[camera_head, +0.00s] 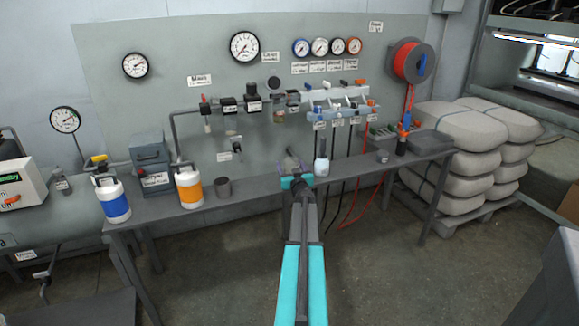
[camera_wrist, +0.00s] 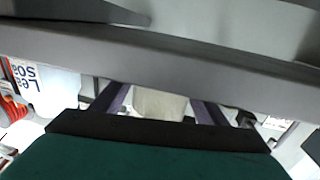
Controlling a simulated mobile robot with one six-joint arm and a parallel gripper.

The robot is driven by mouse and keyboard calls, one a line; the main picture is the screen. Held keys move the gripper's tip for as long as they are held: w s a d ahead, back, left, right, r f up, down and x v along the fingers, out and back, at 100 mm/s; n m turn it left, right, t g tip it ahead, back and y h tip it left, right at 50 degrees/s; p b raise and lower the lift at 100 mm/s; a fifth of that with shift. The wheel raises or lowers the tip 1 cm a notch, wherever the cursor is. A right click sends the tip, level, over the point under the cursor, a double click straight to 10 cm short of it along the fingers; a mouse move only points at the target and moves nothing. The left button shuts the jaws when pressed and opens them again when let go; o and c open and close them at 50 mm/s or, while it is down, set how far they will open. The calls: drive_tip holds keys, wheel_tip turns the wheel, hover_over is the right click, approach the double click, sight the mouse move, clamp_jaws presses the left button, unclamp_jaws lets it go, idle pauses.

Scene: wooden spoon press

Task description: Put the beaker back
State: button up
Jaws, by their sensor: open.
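My gripper (camera_head: 292,166) reaches over the middle of the grey bench, at the end of my arm. Its two purple fingers (camera_wrist: 162,103) are apart in the wrist view. A pale beige, cloudy vessel shape (camera_wrist: 160,103) shows between or behind the fingers. I cannot tell whether it is the beaker, or whether the fingers touch it. No other clear beaker can be made out; the fingers and dark gripper body hide part of the view.
A white-and-blue bottle (camera_head: 321,166) stands close to the right of my gripper. An orange-and-white sprayer (camera_head: 189,187) and a blue-and-white one (camera_head: 113,199) stand left. Hoses (camera_head: 352,175) hang from the valve manifold (camera_head: 340,110).

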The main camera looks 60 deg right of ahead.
drive_tip(key=v, duration=1.1)
idle(0.3)
drive_tip(key=shift+s+a, duration=0.1)
drive_tip(key=shift+s, duration=0.05)
idle(0.7)
